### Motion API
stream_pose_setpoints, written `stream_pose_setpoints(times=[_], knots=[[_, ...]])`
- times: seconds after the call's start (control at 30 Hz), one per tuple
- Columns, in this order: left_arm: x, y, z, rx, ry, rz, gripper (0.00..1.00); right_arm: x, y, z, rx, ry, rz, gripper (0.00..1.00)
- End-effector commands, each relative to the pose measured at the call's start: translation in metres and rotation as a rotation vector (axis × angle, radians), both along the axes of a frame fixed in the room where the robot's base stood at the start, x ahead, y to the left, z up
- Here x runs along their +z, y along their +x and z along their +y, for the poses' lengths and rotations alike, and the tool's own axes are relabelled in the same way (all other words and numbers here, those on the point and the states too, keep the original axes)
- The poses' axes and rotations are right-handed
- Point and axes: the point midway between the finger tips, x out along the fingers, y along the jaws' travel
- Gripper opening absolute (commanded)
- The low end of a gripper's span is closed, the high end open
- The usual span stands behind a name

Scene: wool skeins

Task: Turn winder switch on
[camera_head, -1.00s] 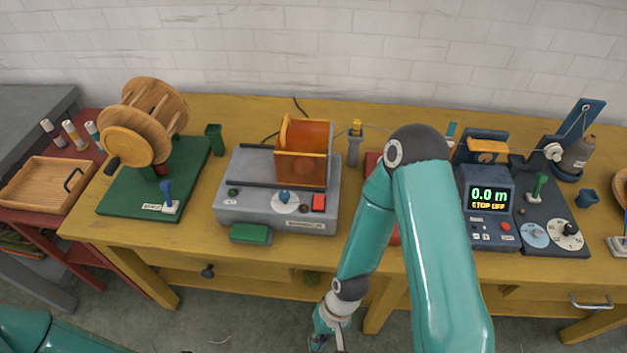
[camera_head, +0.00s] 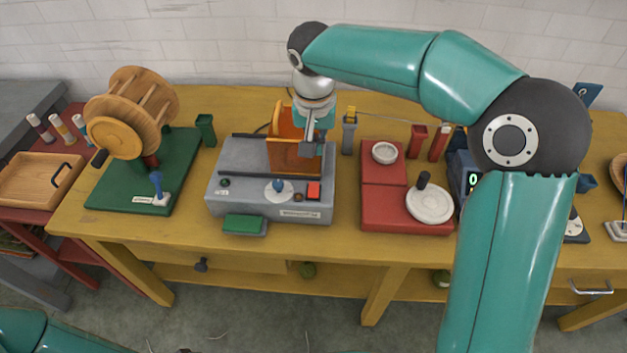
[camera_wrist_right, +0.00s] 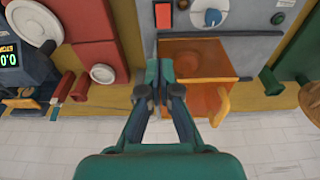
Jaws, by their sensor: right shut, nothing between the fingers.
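The grey winder (camera_head: 222,183) stands mid-left on the bench with an orange see-through guard (camera_head: 284,157) on top. A red switch (camera_head: 314,190) is at the right of its front panel, beside a blue knob (camera_head: 279,186). In the right wrist view the switch (camera_wrist_right: 163,14) and knob (camera_wrist_right: 207,18) lie at the top edge, the guard (camera_wrist_right: 205,62) below. My right gripper (camera_head: 306,149) is shut and empty, pointing down at the guard's right part, behind the switch and apart from it. Its fingertips (camera_wrist_right: 160,70) partly cover the guard. My left gripper is out of view.
A green-based wooden reel (camera_head: 130,112) stands to the left. A red unit with a white crank wheel (camera_head: 430,203) is to the right. A green block (camera_head: 244,224) sits at the winder's front. My right arm hides part of the meter (camera_head: 470,180) and the bench's right side.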

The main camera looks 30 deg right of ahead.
Motion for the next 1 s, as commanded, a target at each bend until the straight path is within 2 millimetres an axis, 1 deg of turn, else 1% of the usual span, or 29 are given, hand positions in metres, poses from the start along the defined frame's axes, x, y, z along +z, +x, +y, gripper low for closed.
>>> stream_pose_setpoints(times=[0.03, 0.1, 0.37, 0.47, 0.57, 0.67, 0.77, 1.0], knots=[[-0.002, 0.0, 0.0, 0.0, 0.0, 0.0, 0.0, 0.003, 0.0, 0.004, 0.009, 0.002, -0.012, 0.0], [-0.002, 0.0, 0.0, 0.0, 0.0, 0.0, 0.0, 0.004, 0.0, 0.007, 0.016, 0.002, -0.013, 0.0], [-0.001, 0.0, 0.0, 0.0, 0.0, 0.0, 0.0, 0.004, 0.0, 0.007, 0.017, 0.003, -0.011, 0.0], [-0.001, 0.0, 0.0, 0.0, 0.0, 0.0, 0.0, 0.002, 0.0, 0.007, 0.017, 0.003, -0.011, 0.0], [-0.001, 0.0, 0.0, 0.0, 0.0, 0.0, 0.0, -0.005, 0.001, 0.006, 0.016, 0.002, -0.008, 0.0], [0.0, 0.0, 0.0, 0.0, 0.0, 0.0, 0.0, -0.016, 0.002, 0.005, 0.016, 0.001, -0.006, 0.0], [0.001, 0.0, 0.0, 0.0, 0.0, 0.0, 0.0, -0.032, 0.004, 0.004, 0.016, 0.002, -0.005, 0.0], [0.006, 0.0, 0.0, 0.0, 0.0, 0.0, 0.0, -0.08, 0.012, -0.001, 0.016, 0.002, -0.005, 0.0]])
